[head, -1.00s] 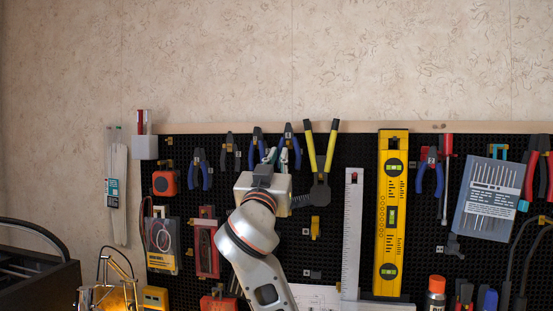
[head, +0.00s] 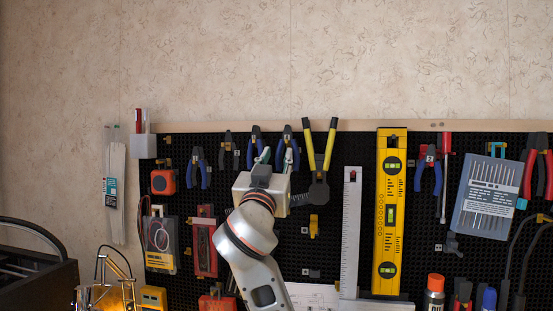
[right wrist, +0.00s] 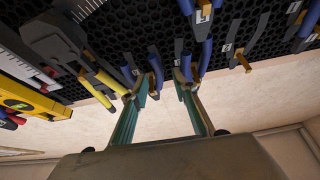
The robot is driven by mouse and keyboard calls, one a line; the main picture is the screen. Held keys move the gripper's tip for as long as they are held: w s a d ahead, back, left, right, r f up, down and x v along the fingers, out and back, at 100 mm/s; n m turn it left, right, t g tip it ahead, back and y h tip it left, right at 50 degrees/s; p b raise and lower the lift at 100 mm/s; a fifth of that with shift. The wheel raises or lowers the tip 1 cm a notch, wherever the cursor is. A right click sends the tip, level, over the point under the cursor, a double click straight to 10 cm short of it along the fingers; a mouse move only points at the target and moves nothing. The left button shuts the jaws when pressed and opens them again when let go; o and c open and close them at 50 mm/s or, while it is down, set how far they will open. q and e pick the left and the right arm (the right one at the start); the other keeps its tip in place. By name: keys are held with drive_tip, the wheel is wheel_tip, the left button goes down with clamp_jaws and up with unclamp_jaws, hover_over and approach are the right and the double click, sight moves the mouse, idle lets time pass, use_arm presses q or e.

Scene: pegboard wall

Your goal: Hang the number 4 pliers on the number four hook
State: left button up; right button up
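My right gripper (head: 277,157) is raised in front of the pegboard's upper part. In the right wrist view its teal fingers (right wrist: 164,80) stand apart, with no tool clearly gripped between them. Two blue-handled pliers hang close behind the fingertips: one pair (head: 287,143) also shows in the right wrist view (right wrist: 156,66), the other (head: 256,141) there too (right wrist: 206,55). More blue-handled pliers hang at the left (head: 198,172) and right (head: 431,175). The number labels are too small to read surely, so I cannot tell which pliers are number 4. My left gripper is out of view.
A yellow-handled tool (head: 319,165) hangs close right of my right gripper, also in the right wrist view (right wrist: 105,80). A steel ruler (head: 350,230) and yellow level (head: 390,215) are further right. A yellow hook (head: 314,226) below looks empty. The wall above is clear.

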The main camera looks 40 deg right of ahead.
drive_tip(key=v, duration=1.2)
drive_tip(key=shift+f, duration=0.1)
